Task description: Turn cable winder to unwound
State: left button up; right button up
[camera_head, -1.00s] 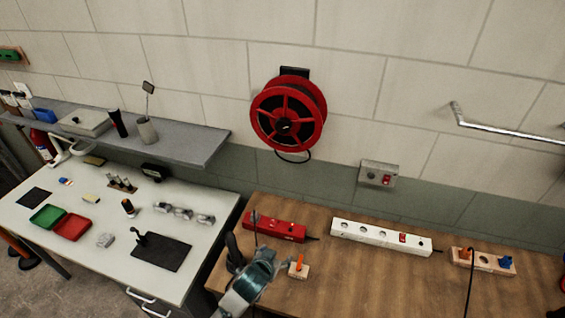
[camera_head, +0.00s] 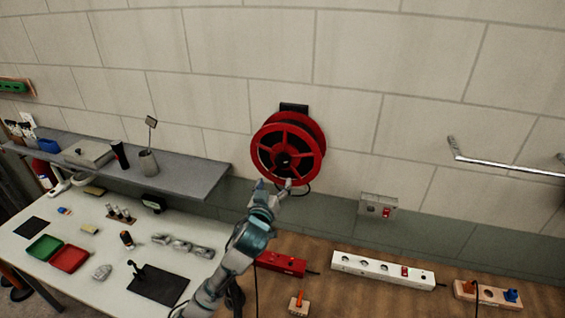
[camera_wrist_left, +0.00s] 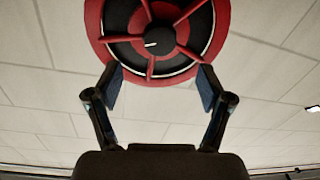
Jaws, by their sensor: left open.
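The cable winder (camera_head: 287,147) is a red spoked reel with a dark hub, mounted on the wall by a black bracket. My left gripper (camera_head: 274,184) is raised in front of the wall at the reel's lower edge. In the left wrist view the reel (camera_wrist_left: 153,72) fills the top middle, with its dark hub and a small white mark on it. The left gripper (camera_wrist_left: 158,90) is open there, its two fingers apart on either side of the reel's lower rim. I cannot tell whether they touch it. My right gripper is not in view.
Below the reel is a wooden bench with a red power strip (camera_head: 281,263), a white power strip (camera_head: 382,269) and a wooden socket block (camera_head: 487,294). A grey shelf (camera_head: 185,175) is at left. A metal rail (camera_head: 510,167) and switch box (camera_head: 378,205) are on the wall at right.

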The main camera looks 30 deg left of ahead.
aim_at(282, 164)
pick_arm(q)
jog(key=p+x, duration=0.2)
jog(key=x, duration=0.9)
jog(key=shift+s, duration=0.1)
jog(key=shift+c, duration=0.3)
jog(key=c, duration=1.1)
